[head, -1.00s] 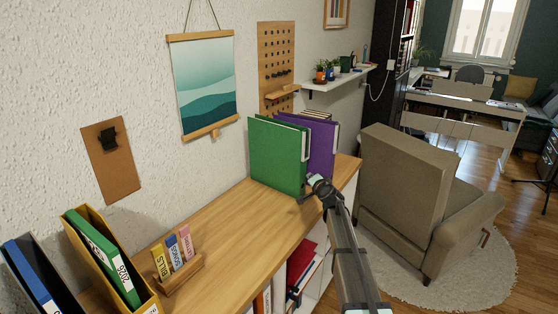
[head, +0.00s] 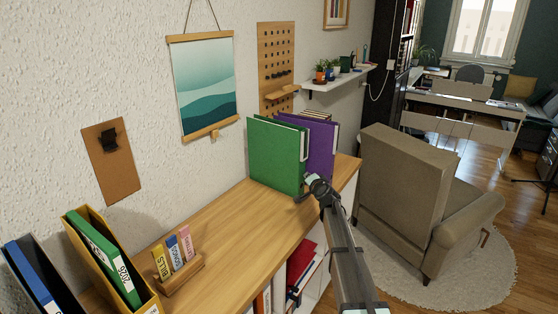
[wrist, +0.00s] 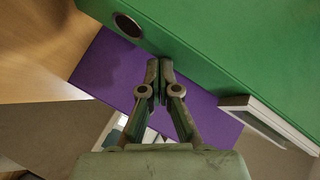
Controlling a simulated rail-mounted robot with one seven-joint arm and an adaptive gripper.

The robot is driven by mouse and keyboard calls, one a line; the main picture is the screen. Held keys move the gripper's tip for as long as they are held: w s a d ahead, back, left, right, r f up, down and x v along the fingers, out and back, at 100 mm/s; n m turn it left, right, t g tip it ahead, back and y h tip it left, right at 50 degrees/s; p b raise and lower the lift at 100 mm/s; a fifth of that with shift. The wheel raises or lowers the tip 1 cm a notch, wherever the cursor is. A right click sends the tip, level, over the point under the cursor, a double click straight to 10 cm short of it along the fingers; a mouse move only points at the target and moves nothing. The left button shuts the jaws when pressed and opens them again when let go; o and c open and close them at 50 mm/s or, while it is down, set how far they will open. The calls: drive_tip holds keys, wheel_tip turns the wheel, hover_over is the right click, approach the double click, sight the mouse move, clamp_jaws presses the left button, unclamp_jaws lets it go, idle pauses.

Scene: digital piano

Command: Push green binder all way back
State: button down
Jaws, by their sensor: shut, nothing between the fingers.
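The green binder (head: 274,155) stands upright at the far end of the wooden shelf top, its back edge close to the wall. It fills the upper right of the wrist view (wrist: 235,45), with a round finger hole showing. The purple binder (head: 320,152) stands just behind it and also shows in the wrist view (wrist: 115,75). My gripper (head: 308,191) is shut and empty at the green binder's lower front edge. In the wrist view its closed fingertips (wrist: 159,66) meet the binder's edge; I cannot tell whether they touch it.
The wooden shelf top (head: 235,225) is clear between the binders and a small labelled holder (head: 180,275). A yellow file box (head: 75,240) with another green folder stands at the near left. A beige armchair (head: 410,190) stands beyond the shelf's right end.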

drive_tip(key=shift+w+a+p, duration=0.25)
drive_tip(key=shift+w+a, duration=0.1)
drive_tip(key=shift+a, duration=0.2)
drive_tip(key=shift+w+a+p, duration=0.25)
drive_tip(key=shift+w+a, duration=0.1)
drive_tip(key=shift+a, duration=0.2)
idle(0.8)
drive_tip(key=shift+d+f, duration=0.1)
drive_tip(key=s+d+b, duration=0.1)
drive_tip(key=d+b, duration=0.1)
drive_tip(key=s+d+b, duration=0.1)
drive_tip(key=d+b, duration=0.1)
drive_tip(key=shift+s, duration=0.4)
idle(0.4)
